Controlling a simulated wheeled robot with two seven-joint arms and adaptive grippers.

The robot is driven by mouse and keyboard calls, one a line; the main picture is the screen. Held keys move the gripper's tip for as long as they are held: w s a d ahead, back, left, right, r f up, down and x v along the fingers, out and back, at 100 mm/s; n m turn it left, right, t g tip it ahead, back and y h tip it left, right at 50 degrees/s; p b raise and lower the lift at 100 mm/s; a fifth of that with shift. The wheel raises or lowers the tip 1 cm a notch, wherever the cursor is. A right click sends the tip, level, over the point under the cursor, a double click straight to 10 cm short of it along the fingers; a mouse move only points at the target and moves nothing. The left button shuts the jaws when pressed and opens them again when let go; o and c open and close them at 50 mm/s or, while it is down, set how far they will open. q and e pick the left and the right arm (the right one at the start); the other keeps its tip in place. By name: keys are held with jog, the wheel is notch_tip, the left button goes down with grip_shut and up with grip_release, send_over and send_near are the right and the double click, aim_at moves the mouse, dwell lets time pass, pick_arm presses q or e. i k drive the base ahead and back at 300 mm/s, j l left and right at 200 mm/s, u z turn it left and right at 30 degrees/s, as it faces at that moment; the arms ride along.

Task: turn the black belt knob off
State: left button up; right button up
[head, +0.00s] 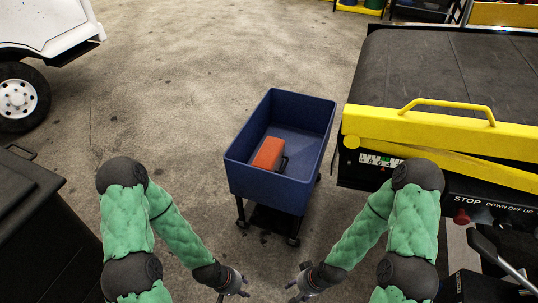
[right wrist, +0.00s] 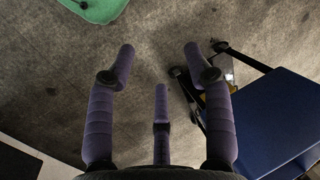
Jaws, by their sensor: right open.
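The belt loader's control panel (head: 490,222) is at the right edge of the head view, with the labels STOP and DOWN OFF UP and a red button (head: 462,216). I cannot make out the black belt knob; my right arm and the picture edge cut off parts of the panel. My right gripper (head: 303,286) is low in the middle, away from the panel. In the right wrist view its fingers (right wrist: 160,60) are spread, empty, above the floor. My left gripper (head: 236,286) is to its left over bare floor, too small to tell its opening.
A blue cart (head: 262,185) holding an orange case (head: 269,153) stands ahead between my arms. The loader's dark belt (head: 440,65) and yellow rail (head: 430,127) fill the right. A black box (head: 30,215) is at left, a white vehicle (head: 45,25) behind it.

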aim_at(501, 224)
jog(key=z, duration=3.15)
jog(key=u, duration=0.45)
jog(key=i+l+u, duration=0.1)
jog(key=u, duration=0.35)
jog(key=l+u, duration=0.15)
jog(key=u, duration=0.3)
jog(key=l+u, duration=0.15)
jog(key=u, duration=0.3)
jog(key=l+u, duration=0.1)
jog(key=u, duration=0.35)
